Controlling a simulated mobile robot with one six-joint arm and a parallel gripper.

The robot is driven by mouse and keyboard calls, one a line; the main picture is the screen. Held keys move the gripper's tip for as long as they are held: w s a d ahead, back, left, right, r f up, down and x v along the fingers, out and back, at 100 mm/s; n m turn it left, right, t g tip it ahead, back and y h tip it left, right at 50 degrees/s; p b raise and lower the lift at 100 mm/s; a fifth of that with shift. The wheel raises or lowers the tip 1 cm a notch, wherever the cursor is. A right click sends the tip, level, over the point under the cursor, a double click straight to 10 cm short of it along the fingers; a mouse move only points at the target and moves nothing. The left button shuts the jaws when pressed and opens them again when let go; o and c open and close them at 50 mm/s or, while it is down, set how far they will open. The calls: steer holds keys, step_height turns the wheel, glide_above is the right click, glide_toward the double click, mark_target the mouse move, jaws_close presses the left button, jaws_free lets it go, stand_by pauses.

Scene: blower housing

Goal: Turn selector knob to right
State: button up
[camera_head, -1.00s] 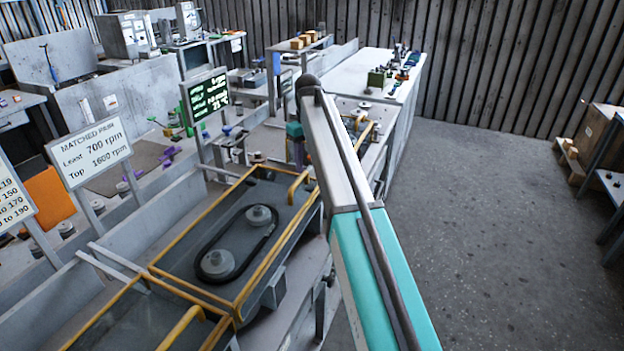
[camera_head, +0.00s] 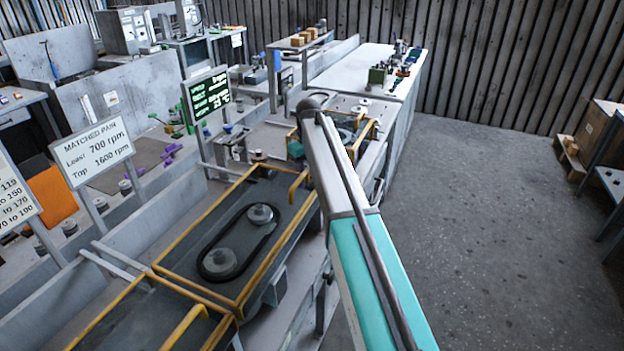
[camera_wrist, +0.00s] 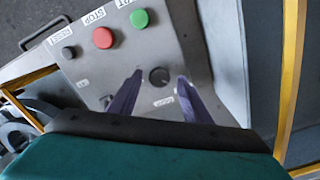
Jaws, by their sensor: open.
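The selector knob (camera_wrist: 160,76) is a small dark round knob on a grey control panel (camera_wrist: 130,60) in the wrist view. Which way it points is too small to tell. My gripper (camera_wrist: 160,75) is open, its two dark purple fingers reaching over the panel. In the picture, one fingertip is left of the knob and the other is right of it, with gaps on both sides. Whether the tips are level with the knob is unclear. In the head view my arm covers the panel, and the knob cannot be made out.
Also on the panel are a red stop button (camera_wrist: 103,38), a green button (camera_wrist: 139,18) and a black button (camera_wrist: 68,52). Yellow rails (camera_wrist: 291,70) run beside it. The head view shows yellow-edged belt units (camera_head: 222,240), a dark screen (camera_head: 207,96) and open floor (camera_head: 500,200) at right.

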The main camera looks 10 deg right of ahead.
steer(key=c, duration=1)
steer(key=shift+d, duration=0.35)
steer(key=shift+c, duration=0.2)
steer(key=shift+a, duration=0.2)
steer(key=shift+a+m, duration=0.1)
steer(key=shift+m, duration=0.2)
steer(key=m, duration=0.3)
steer(key=shift+m, duration=0.3)
steer(key=m, duration=0.3)
steer(key=shift+m, duration=0.3)
steer(key=shift+d+m, duration=0.2)
steer(key=shift+m, duration=1.8)
